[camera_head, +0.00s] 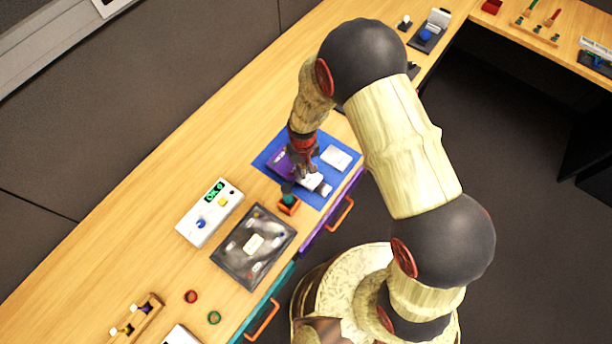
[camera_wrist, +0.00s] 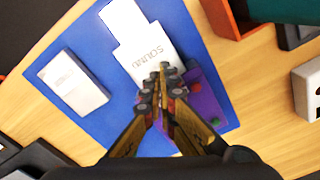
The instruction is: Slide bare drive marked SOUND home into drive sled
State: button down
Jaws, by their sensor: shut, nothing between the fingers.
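The white bare drive marked SOUND (camera_wrist: 152,58) lies on a blue mat (camera_wrist: 66,50), with a narrower end pointing away from the sled. It also shows in the head view (camera_head: 313,182). The purple drive sled (camera_wrist: 207,98) adjoins the drive's other end, lined up with it; the sled shows left of the drive in the head view (camera_head: 278,161). My gripper (camera_wrist: 164,72) is shut and empty, its fingertips over the drive's lettered face close to the sled. The fingers hide where drive and sled meet, so I cannot tell how deep the drive sits or whether the fingers touch it.
A white block (camera_head: 336,158) lies on the mat beside the drive. An orange holder (camera_head: 289,205) with a teal item stands by the mat's edge. A white panel with a display (camera_head: 209,212) and a dark tray (camera_head: 253,246) are farther left. Bare table lies beyond the mat.

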jog(key=shift+w+a+r, duration=0.1)
jog(key=shift+w, duration=0.05)
jog(key=shift+r+p, duration=0.3)
jog(key=shift+r, duration=0.05)
jog(key=shift+s+d+r+p, duration=0.15)
jog(key=shift+r+p, duration=0.5)
jog(key=shift+r, duration=0.35)
jog(key=shift+s+d+r+p, duration=0.1)
jog(key=shift+r+p, duration=0.55)
jog(key=shift+r, duration=0.4)
jog(key=shift+s+d+r+p, duration=0.15)
jog(key=shift+r+p, duration=0.5)
jog(key=shift+r, duration=0.35)
